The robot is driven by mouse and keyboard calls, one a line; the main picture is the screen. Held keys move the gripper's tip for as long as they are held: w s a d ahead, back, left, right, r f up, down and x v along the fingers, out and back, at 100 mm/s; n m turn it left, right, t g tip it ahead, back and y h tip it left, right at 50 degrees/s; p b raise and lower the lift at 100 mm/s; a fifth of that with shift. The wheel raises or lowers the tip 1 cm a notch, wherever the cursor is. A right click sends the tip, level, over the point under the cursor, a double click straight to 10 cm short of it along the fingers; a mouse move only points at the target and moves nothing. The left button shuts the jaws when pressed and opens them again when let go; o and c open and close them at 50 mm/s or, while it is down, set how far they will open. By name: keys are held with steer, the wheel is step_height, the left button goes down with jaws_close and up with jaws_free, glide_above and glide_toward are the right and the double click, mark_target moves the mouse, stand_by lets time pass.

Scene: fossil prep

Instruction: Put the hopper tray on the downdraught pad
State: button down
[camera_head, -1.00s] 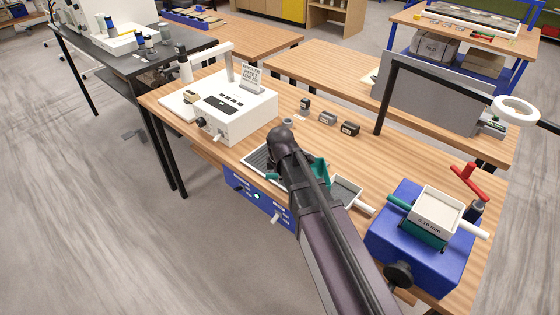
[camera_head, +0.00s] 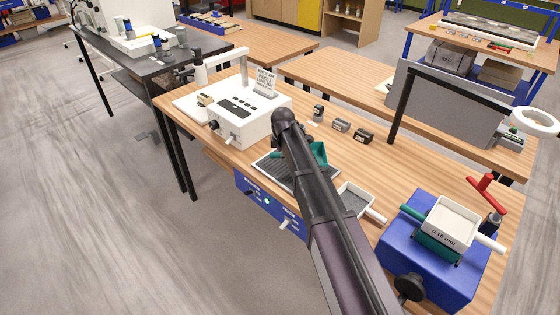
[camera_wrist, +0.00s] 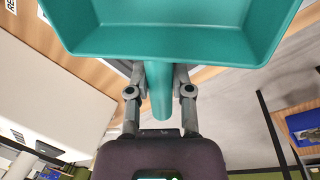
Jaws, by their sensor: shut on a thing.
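The teal hopper tray (camera_head: 319,153) shows in the head view, partly hidden behind my arm. In the wrist view the tray (camera_wrist: 165,38) is large at the top. My gripper (camera_wrist: 158,76) is shut on its round teal handle. In the head view the gripper itself is hidden by my arm. The downdraught pad (camera_head: 270,172) is a dark grille with a pale rim, set above a blue front panel; my arm covers part of it. The tray appears over the pad's back right side. I cannot tell the gap between them.
A white instrument box (camera_head: 262,122) stands left of the pad. A pale tray with a white handle (camera_head: 358,198) lies to the right, then a blue machine (camera_head: 420,265) carrying a white sieve. Small dark blocks (camera_head: 363,136) sit at the back of the wooden bench.

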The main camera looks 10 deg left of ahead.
mark_target(282, 166)
steer(key=shift+w, duration=0.2)
steer(key=shift+w+a+f, duration=0.1)
steer(key=shift+w+a, duration=0.1)
steer(key=shift+w, duration=0.35)
step_height(282, 166, down, 4)
steer(key=b, duration=0.3)
steer(key=shift+r+b, duration=0.25)
steer(key=shift+b, duration=0.1)
steer(key=shift+f, duration=0.15)
steer(key=c, duration=0.5)
jaws_free()
steer(key=shift+r, duration=0.2)
steer(key=r+p, duration=0.4)
steer(key=s+r+p, duration=0.1)
steer(key=r+p, duration=0.3)
steer(key=s+r+p, duration=0.1)
steer(key=r+p, duration=0.2)
steer(key=shift+s+d+r+p, duration=0.1)
steer(key=shift+r+p, duration=0.3)
